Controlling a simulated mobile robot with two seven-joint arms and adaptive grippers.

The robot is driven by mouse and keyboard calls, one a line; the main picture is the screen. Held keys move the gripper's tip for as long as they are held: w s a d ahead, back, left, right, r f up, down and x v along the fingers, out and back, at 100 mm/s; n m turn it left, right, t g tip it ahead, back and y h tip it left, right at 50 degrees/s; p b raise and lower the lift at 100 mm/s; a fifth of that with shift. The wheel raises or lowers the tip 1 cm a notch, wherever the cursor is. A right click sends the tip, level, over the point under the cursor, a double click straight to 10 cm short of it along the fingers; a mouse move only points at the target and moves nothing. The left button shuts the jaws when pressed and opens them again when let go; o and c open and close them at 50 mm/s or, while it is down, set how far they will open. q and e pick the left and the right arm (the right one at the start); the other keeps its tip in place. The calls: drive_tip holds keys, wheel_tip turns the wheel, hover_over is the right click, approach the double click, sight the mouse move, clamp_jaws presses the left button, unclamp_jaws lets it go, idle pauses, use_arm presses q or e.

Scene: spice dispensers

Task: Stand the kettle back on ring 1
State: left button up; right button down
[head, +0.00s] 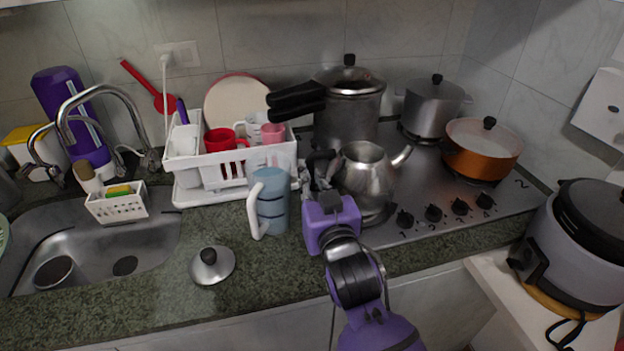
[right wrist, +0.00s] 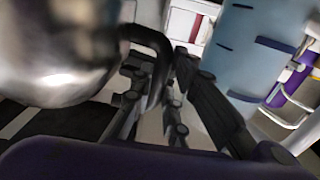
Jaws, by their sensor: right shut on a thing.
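The steel kettle (head: 365,172) is open at the top, its spout pointing right and its black handle (head: 319,162) on the left. It is over the front left ring (head: 378,215) of the steel hob, above the knob marked 1. I cannot tell whether its base touches the ring. My right gripper (head: 322,188) is shut on the handle. In the right wrist view the kettle body (right wrist: 60,55) is at the left, and the handle (right wrist: 155,45) runs down by the fingers (right wrist: 172,100), which partly hide it. My left gripper is not in view.
A pressure cooker (head: 347,105) stands close behind the kettle. A grey pot (head: 434,108) and an orange pan (head: 482,150) occupy other parts of the hob. A blue jug (head: 270,205) stands just left of my gripper. A lid (head: 212,265) lies on the counter.

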drive_tip(key=shift+r, duration=0.1)
drive_tip(key=shift+f, duration=0.5)
drive_tip(key=c, duration=1.7)
unclamp_jaws()
drive_tip(key=shift+r, duration=0.75)
drive_tip(key=v, duration=1.2)
drive_tip(key=shift+f+b, duration=0.15)
drive_tip(key=shift+b, duration=0.25)
